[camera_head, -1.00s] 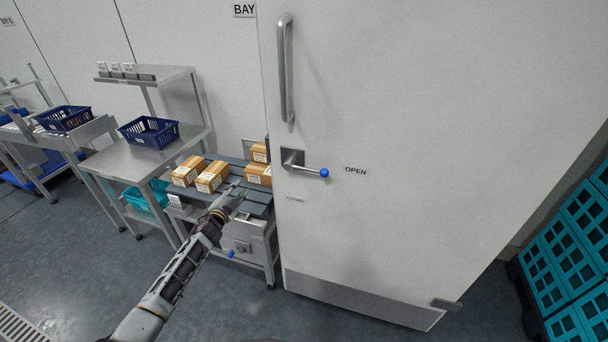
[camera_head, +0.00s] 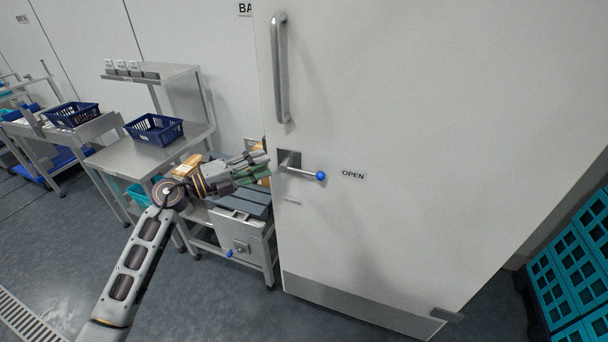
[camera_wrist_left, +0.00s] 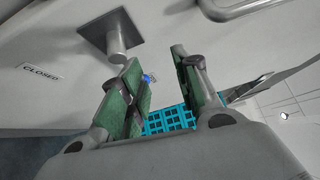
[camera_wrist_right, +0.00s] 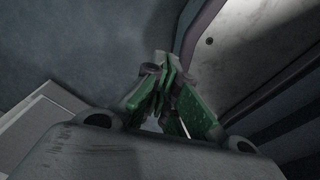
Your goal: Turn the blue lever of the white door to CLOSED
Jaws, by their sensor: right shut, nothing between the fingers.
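The white door (camera_head: 400,90) fills the middle of the head view. Its lever with a blue ball end (camera_head: 320,176) points right, towards the OPEN label (camera_head: 353,175). My left gripper (camera_head: 266,166) is just left of the lever's square mount (camera_head: 288,160). In the left wrist view its fingers (camera_wrist_left: 156,58) are apart; the blue ball (camera_wrist_left: 148,78) shows in the gap, and the near finger hides part of the lever. The CLOSED label (camera_wrist_left: 40,72) shows there too. My right gripper (camera_wrist_right: 163,78) is shut and empty, seen only in its wrist view.
A long vertical handle (camera_head: 281,70) stands above the lever. Left of the door are a bench with brown boxes (camera_head: 188,164) and a steel table with a blue basket (camera_head: 154,130). Teal crates (camera_head: 570,265) are stacked at the right. The floor in front is clear.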

